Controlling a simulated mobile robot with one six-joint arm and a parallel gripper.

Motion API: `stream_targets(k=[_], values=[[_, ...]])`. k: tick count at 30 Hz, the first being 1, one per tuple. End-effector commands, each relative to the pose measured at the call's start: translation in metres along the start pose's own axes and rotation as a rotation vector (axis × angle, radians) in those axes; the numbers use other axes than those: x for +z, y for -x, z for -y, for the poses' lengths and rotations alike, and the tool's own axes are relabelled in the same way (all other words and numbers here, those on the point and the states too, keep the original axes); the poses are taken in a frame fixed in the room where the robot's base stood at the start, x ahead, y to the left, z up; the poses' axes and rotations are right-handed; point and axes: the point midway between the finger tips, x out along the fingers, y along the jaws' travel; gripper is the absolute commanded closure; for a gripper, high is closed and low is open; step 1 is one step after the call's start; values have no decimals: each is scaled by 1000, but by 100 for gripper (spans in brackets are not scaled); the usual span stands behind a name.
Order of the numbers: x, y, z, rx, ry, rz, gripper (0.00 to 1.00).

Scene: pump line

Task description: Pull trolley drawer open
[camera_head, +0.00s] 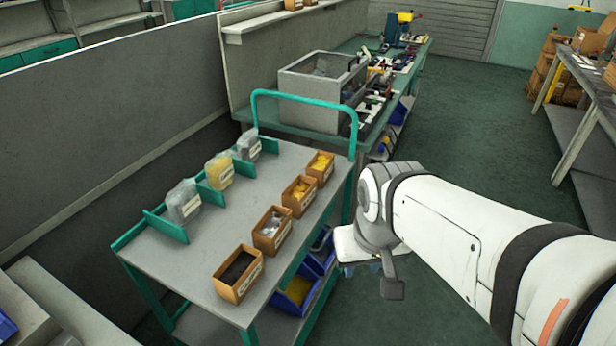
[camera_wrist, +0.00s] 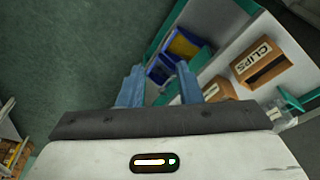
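The trolley (camera_head: 228,232) has a grey top and a green frame with a raised handle. In the wrist view part of its pale top (camera_wrist: 228,62) shows at the right. I cannot make out a drawer front for certain; blue bins (camera_head: 297,290) sit below the top on the side facing my arm. My gripper (camera_head: 368,267) is beside the trolley's right side, mostly hidden by my wrist in the head view. In the wrist view its two blue fingers (camera_wrist: 159,76) stand apart with nothing held. Blue bins (camera_wrist: 160,70) show beyond and between them.
Open brown boxes, one a clips box (camera_wrist: 262,62), line the trolley top's near edge. Bagged parts (camera_head: 184,201) stand between green dividers. A workbench (camera_head: 300,135) with a grey crate stands behind. Dark green floor (camera_head: 480,130) is clear to the right.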

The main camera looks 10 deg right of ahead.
Motion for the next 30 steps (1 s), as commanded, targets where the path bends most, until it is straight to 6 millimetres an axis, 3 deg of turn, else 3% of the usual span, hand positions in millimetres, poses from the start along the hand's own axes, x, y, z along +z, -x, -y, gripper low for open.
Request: stream_targets(k=[7, 10, 11, 17, 22, 26, 30], values=[[0, -3, 0, -5, -3, 5, 68], [1, -20, 4, -42, -26, 39, 68], [2, -29, -5, -66, -28, 57, 68], [-9, -110, 10, -344, -168, 201, 68], [-48, -178, 17, -676, -323, 217, 68], [-90, -225, 1, -917, -445, 129, 68], [-132, -264, -32, -1104, -559, -25, 68]])
